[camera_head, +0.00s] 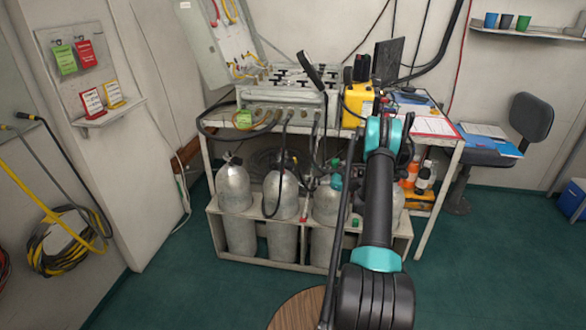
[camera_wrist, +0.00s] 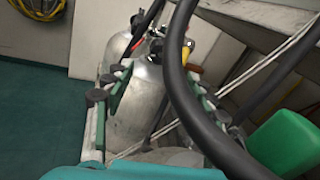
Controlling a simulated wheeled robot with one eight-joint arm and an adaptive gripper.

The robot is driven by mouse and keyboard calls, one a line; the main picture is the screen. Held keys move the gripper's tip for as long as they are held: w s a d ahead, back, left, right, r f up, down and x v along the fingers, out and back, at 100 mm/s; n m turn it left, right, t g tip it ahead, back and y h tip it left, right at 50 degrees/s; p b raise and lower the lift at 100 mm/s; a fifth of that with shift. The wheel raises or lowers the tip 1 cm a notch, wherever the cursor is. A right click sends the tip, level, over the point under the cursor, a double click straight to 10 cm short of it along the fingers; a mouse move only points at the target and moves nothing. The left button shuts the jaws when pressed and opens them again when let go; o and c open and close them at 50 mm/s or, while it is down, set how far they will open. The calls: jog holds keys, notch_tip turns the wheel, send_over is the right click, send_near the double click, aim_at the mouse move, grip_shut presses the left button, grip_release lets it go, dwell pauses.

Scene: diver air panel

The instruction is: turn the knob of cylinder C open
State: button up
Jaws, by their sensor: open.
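Several silver gas cylinders stand upright in a white rack (camera_head: 262,262) under the bench in the head view. The left cylinder (camera_head: 233,187), the second cylinder (camera_head: 281,197) and the third cylinder (camera_head: 326,207) show clearly; another is partly behind my arm. I cannot read which is C. In the wrist view my gripper (camera_wrist: 158,78) is open and empty, its fingers apart to the left and right. A silver cylinder (camera_wrist: 140,105) with a dark valve (camera_wrist: 152,47) shows between and beyond them. I cannot tell any knob's setting. In the head view my arm mostly hides the gripper.
A thick black hose (camera_wrist: 182,70) crosses close in front of the wrist camera. A green object (camera_wrist: 287,143) is at its right. Hoses hang from the panel (camera_head: 285,95) on the bench. Bottles (camera_head: 424,177) stand right of the rack.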

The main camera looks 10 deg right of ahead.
aim_at(294, 167)
jog(key=x, duration=1.1)
jog(key=c, duration=1.2)
